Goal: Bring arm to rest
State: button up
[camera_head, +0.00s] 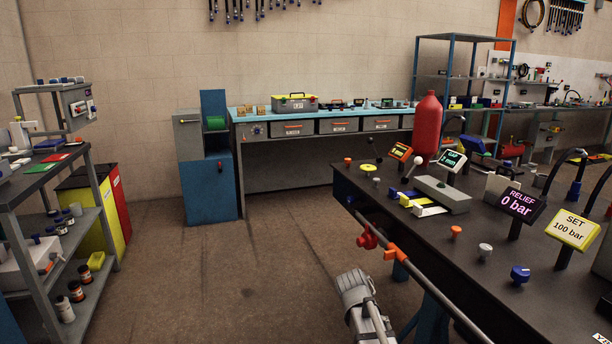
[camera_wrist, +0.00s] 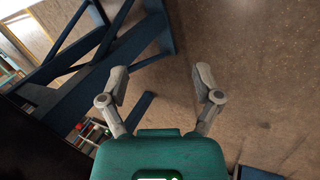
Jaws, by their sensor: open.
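My gripper (camera_wrist: 160,78) is open in the wrist view, with its two grey fingers spread apart. Nothing is between the fingers; bare brown floor and part of a blue frame show beyond them. In the head view a grey part of my arm (camera_head: 360,300) shows at the bottom, in front of the dark bench's near left edge. I cannot make out the fingers in that view.
The dark bench (camera_head: 400,190) fills the right, with displays reading RELIEF 0 bar (camera_head: 519,205) and SET 100 bar (camera_head: 572,229). A shelf rack (camera_head: 50,165) stands left. The middle floor (camera_head: 240,270) is clear.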

jog(key=s+a+f+y, duration=0.2)
jog(key=s+y, duration=0.3)
jog(key=s, duration=0.7)
notch_tip(320, 180, up, 32)
jog(key=p, duration=3.1)
jog(key=shift+w+a+p, duration=0.15)
jog(key=shift+w+p, duration=0.05)
jog(key=shift+p, duration=0.1)
jog(key=shift+f, duration=0.1)
